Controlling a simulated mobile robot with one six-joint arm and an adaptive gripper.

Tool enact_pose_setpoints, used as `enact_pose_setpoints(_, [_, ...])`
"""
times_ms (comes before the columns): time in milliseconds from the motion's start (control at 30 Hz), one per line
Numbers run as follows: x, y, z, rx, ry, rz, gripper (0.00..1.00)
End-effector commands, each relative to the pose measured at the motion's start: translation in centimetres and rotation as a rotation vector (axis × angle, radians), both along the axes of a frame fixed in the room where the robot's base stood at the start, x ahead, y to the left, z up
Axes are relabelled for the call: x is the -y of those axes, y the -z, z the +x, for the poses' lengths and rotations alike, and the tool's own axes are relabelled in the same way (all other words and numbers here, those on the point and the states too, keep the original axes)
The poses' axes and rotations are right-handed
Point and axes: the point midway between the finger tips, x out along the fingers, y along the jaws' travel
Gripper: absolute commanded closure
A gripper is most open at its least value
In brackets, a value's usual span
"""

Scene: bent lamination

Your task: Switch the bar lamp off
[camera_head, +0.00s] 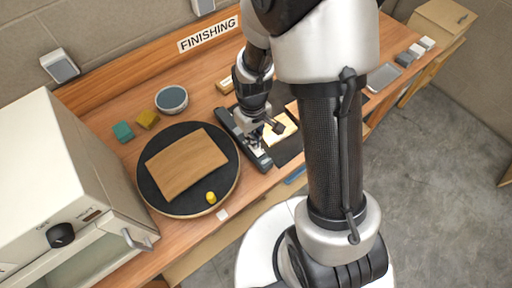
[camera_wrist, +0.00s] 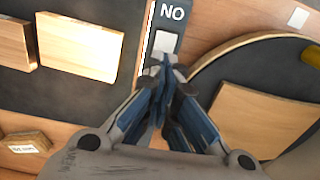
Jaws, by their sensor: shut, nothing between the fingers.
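The bar lamp (camera_head: 230,123) is a long dark bar lying on the bench between the round turntable and a dark mat. In the wrist view the bar (camera_wrist: 168,27) shows white letters reading "NO" in this picture and a pale grey switch (camera_wrist: 166,43) below them. A thin bright line runs along one edge of the bar. My gripper (camera_head: 257,150) is over the bar in the head view. In the wrist view my gripper (camera_wrist: 165,66) is shut and empty, its tips at the near edge of the switch. I cannot tell whether they touch it.
The black turntable (camera_head: 228,176) holds a brown wooden sheet (camera_head: 185,165) and a yellow knob (camera_head: 211,197). A dark mat (camera_head: 291,153) with a bright wood piece (camera_head: 284,133) lies right of the bar. A white oven (camera_head: 45,160) stands at left.

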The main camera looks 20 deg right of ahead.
Motion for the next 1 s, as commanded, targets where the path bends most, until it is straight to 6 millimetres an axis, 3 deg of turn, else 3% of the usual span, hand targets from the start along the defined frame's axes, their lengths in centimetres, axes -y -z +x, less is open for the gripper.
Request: enact_pose_setpoints(1000, [0.0, 1.5, 0.0, -0.001, 0.000, 0.000, 1.00])
